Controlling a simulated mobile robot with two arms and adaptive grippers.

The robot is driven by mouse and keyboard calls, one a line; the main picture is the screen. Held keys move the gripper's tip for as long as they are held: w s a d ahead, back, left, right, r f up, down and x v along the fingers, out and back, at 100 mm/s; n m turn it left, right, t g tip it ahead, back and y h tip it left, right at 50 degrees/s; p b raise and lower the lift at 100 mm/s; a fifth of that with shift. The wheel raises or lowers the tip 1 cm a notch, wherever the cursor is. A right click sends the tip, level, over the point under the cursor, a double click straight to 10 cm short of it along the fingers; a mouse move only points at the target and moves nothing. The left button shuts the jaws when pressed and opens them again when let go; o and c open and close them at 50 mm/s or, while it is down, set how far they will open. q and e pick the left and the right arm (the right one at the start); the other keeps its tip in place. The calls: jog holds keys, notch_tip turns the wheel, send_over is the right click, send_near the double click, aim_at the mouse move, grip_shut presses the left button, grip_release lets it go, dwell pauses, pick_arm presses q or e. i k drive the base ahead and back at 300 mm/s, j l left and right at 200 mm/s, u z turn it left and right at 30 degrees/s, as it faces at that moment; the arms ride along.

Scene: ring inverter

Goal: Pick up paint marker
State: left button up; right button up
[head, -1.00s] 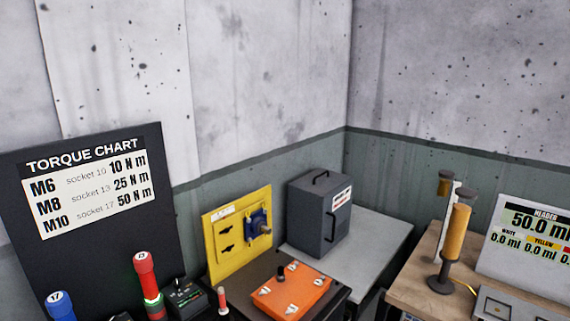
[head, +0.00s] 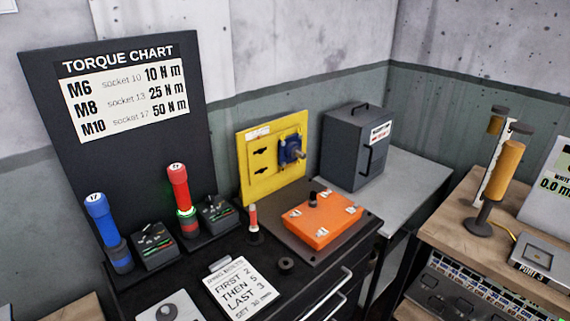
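A small upright cylinder with a red-orange middle and a pale top, which looks like the paint marker (head: 253,218), stands on the dark bench top (head: 190,268). It is left of the orange box and right of the torque tools. Neither of my grippers is in view.
Red (head: 179,190) and blue (head: 103,225) torque tools stand beside small dark units at the left. An orange box (head: 322,222) and yellow panel (head: 262,180) are behind and right. A black ring (head: 285,264) and a note card (head: 241,287) lie in front.

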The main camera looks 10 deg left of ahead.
aim_at(254, 227)
jog(key=i+l+u, duration=0.15)
jog(key=i+l, duration=0.2)
jog(key=i, duration=0.15)
jog(key=l+u, duration=0.15)
jog(key=l, duration=0.55)
jog(key=l+u, duration=0.15)
jog(key=l, duration=0.5)
jog(key=k+l+u, duration=0.15)
jog(key=l, duration=0.55)
